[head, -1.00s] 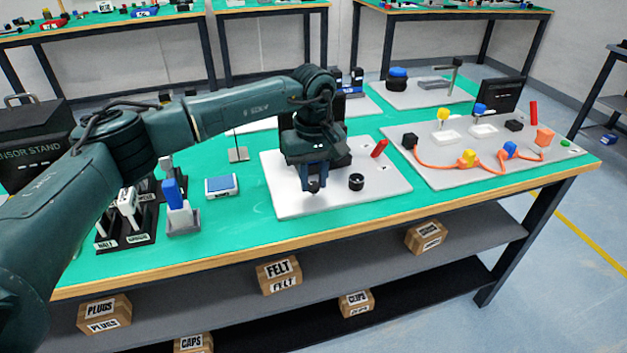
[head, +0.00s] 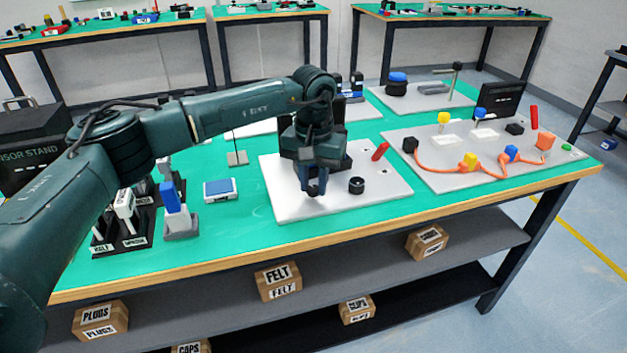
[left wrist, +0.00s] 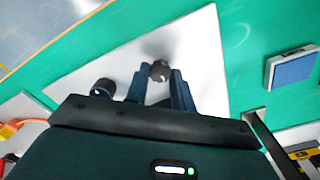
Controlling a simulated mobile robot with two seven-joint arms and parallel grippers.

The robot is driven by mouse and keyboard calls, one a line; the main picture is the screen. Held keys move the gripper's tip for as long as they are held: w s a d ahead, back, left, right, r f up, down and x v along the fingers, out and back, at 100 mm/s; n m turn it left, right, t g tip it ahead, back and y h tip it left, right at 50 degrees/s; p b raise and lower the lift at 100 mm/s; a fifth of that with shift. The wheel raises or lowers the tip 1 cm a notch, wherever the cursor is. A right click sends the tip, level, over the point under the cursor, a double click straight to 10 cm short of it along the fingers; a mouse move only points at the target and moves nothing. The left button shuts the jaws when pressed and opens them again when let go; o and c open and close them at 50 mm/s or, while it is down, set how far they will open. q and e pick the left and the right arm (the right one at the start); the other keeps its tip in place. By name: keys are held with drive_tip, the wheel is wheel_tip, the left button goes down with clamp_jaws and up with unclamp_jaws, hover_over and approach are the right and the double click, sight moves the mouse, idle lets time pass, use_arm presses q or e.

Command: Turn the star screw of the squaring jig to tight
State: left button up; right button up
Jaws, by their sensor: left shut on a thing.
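The squaring jig appears to be on the white plate (head: 285,200) on the green bench, with a dark block behind my gripper. My left gripper (head: 313,190) points down over the front of this plate. In the left wrist view its fingers (left wrist: 160,82) are on both sides of a small dark knob (left wrist: 160,69), which looks like the star screw, and are shut on it. In the head view the gripper mostly hides this knob. Its turn position cannot be read. My right gripper is not in view.
A black round piece (head: 357,185) stands on the plate just right of the gripper; a red piece (head: 380,151) is behind it. A blue-topped box (head: 220,189) lies to the left. A grey board (head: 440,178) with an orange cable (head: 440,166) lies to the right.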

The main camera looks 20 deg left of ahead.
sight(314, 188)
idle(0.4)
use_arm(q)
drive_tip(key=o, duration=1)
drive_tip(key=shift+r, duration=0.1)
wheel_tip(314, 188, up, 13)
drive_tip(key=shift+p, duration=0.45)
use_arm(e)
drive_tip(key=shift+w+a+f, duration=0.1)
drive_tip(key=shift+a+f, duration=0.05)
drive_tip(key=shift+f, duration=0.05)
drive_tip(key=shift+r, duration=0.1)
